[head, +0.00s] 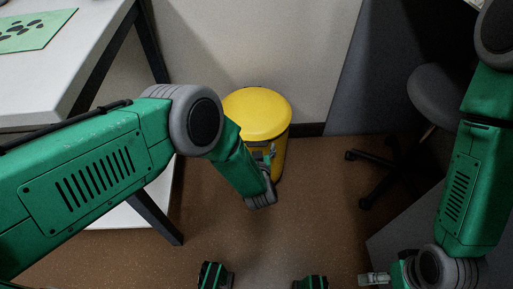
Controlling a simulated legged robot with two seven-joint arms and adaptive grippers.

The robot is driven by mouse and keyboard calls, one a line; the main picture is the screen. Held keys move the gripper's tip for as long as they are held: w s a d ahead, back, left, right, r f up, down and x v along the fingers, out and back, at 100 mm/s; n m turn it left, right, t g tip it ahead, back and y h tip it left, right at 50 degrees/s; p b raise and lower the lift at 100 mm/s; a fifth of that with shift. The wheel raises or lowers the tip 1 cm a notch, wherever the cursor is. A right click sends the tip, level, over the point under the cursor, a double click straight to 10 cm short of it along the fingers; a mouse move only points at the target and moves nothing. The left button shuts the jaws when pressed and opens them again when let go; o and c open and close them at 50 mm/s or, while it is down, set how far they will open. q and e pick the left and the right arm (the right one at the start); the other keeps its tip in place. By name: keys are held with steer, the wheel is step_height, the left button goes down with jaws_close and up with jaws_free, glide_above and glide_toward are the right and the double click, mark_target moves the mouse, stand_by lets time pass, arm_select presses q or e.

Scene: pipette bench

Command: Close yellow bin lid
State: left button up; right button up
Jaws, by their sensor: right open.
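The yellow bin (283,150) stands on the floor against the wall, in the middle of the head view. Its yellow lid (257,108) lies across the top and looks down flat on the body. My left arm crosses in front and hides the bin's left and lower parts. Part of my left gripper (270,153) shows in front of the bin's side, below the lid; its fingers are too small and hidden to read, and I cannot tell whether it touches the bin. My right gripper (374,279) is at the bottom right, open, empty and far from the bin.
A white table (95,45) with dark legs and a green mat (30,32) stands at the left. A dark office chair (440,95) is at the right, beside a grey partition (380,70). Brown floor (310,215) is clear in front of the bin.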

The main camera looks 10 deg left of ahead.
arm_select(q)
steer(key=v, duration=1.2)
steer(key=shift+f, duration=0.15)
